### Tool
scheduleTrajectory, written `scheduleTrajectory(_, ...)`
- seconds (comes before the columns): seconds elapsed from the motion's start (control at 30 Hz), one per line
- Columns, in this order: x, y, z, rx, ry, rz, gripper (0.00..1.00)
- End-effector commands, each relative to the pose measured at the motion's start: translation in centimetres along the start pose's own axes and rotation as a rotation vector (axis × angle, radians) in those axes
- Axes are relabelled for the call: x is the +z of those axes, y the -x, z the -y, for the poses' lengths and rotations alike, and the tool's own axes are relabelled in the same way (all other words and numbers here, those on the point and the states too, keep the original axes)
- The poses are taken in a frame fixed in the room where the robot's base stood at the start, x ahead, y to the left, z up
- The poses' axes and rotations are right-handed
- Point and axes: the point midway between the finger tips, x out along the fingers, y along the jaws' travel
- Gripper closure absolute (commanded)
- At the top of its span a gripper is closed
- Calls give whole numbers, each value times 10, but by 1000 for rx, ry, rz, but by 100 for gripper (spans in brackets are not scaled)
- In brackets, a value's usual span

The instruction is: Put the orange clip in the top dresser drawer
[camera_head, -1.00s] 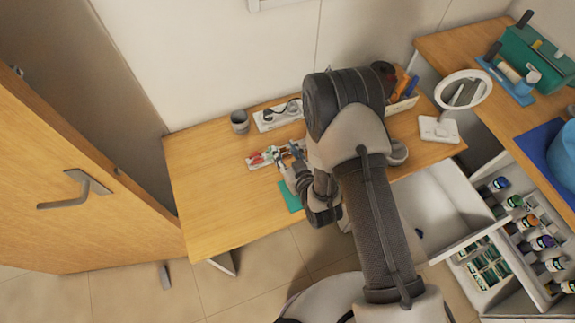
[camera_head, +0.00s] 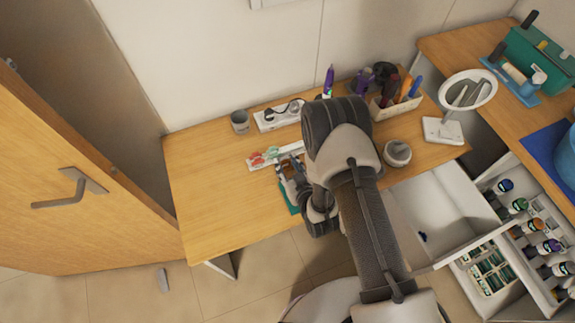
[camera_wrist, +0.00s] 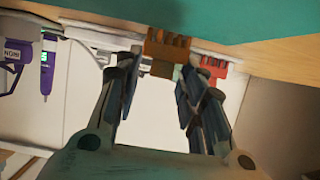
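The orange clip (camera_wrist: 168,50) shows in the wrist view, standing between and just beyond my fingertips; I cannot tell whether they touch it. A red clip (camera_wrist: 213,67) is beside it, and a green one (camera_wrist: 190,72) is partly hidden by a finger. My gripper (camera_wrist: 162,75) is open. In the head view my gripper (camera_head: 286,165) is low over the table at the right end of the white clip tray (camera_head: 258,167); the orange clip is not clear there. A white drawer (camera_head: 435,205) stands open below the table's right part, almost empty.
A cup (camera_head: 240,121), a white tray with dark items (camera_head: 279,115), an organizer (camera_head: 396,105), a lidded jar (camera_head: 397,153) and a round mirror (camera_head: 466,90) stand on the table. Another open drawer holds several bottles (camera_head: 548,246). The table's left part is clear.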

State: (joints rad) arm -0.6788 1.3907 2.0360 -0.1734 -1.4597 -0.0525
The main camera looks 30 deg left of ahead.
Motion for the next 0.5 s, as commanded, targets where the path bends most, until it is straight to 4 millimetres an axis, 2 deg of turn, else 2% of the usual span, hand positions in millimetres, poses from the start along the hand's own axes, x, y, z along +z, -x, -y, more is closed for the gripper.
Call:
scheduleTrajectory(0.3, 0, 0, 0, 0, 0, 1, 43)
scheduleTrajectory(0.5, 0, 0, 0, 0, 0, 1, 43)
